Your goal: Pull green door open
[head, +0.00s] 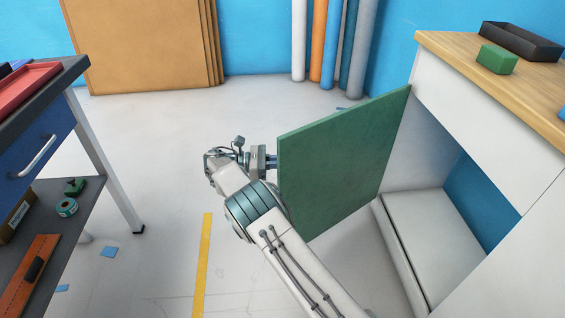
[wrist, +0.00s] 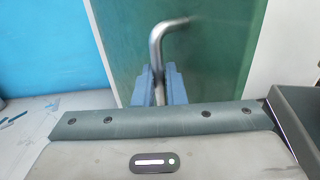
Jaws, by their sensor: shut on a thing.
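The green door (head: 340,160) stands swung out from the white cabinet (head: 462,122), joined along its right edge. The cabinet's inside shows behind it. In the wrist view the green door (wrist: 215,55) fills the middle, with a bent metal handle (wrist: 158,42) on it. My gripper (wrist: 159,88) has its two blue fingers shut around the lower part of the handle. In the head view my gripper (head: 271,161) meets the door's far face near its left edge; the handle is hidden there.
A workbench with a blue drawer (head: 35,150) and lower shelf stands at left. The cabinet's wooden top (head: 500,75) carries a green block (head: 497,59) and a black tray (head: 522,41). Brown boards (head: 140,45) and rolls (head: 325,45) stand at the back. Floor between is mostly clear.

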